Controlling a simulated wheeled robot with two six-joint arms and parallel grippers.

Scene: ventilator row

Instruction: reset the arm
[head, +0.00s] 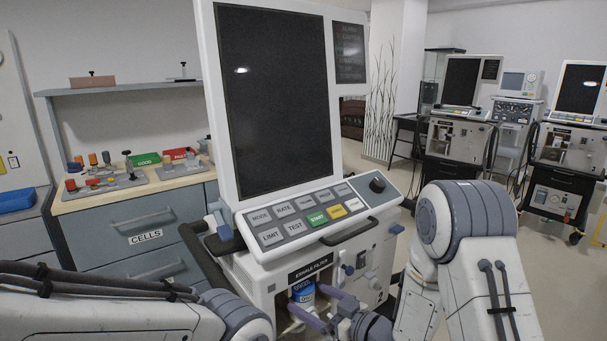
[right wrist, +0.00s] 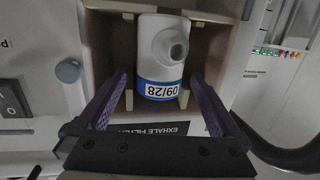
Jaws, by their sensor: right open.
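The ventilator (head: 305,225) stands right in front of me, with a dark screen and a keypad. Its exhale filter bay (right wrist: 108,50) is open. A white filter (right wrist: 160,45) with a blue band marked 09/28 sits in the bay; its blue part also shows in the head view (head: 303,291). My right gripper (right wrist: 160,78) is open, its purple fingers on either side of the filter's lower part, with gaps visible. It shows in the head view (head: 308,309) at the bay's mouth. My left arm comes in at the lower left; its gripper is out of view.
A grey cabinet marked CELLS (head: 140,235) at the left carries trays with small parts, a green GOOD bin (head: 145,160) and a red bin (head: 180,154). More ventilators (head: 459,135) stand at the back right. Open floor lies between.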

